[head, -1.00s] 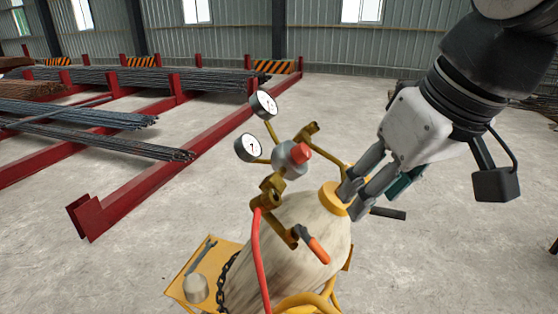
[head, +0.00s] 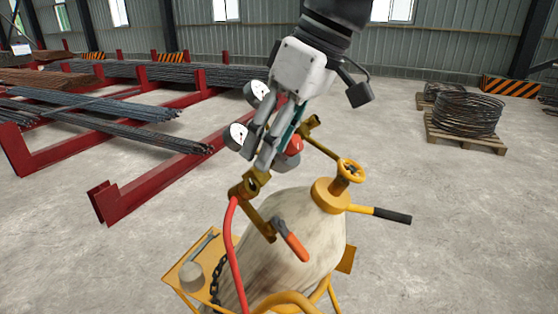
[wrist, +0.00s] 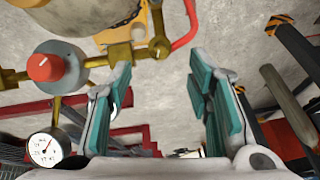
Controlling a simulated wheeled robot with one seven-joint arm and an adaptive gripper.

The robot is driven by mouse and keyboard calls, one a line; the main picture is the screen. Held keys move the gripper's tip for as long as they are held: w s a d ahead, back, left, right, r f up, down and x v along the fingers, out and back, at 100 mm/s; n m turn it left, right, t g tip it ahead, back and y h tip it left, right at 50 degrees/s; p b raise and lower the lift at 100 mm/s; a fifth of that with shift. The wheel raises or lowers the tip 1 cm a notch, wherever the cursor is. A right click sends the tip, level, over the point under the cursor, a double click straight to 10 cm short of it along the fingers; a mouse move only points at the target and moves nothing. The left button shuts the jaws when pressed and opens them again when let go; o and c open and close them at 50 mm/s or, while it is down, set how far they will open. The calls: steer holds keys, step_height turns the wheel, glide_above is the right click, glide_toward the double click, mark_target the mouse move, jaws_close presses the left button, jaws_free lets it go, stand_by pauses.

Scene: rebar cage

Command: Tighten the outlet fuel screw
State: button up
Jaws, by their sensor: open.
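A pale, worn cylinder (head: 285,235) stands on a yellow cart, with a yellow collar and handwheel (head: 350,168) on top. At its left is a regulator with a red knob (head: 294,146), partly hidden behind my fingers. The knob shows clearly in the wrist view (wrist: 43,67). A brass outlet fitting (head: 250,184) joins a red hose (head: 231,240); in the wrist view the fitting (wrist: 159,46) lies just beyond the fingertips. I cannot tell which part is the fuel screw. My gripper (head: 254,160) is open and empty, pointing down just above the fitting.
Two round gauges (head: 237,136) are beside my fingers. The cart's yellow shelf (head: 178,272) holds a wrench.

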mark_target(252, 186)
steer(key=x, duration=0.8)
steer(key=shift+d+p, duration=0.1)
steer(key=shift+p, duration=0.3)
jaws_close()
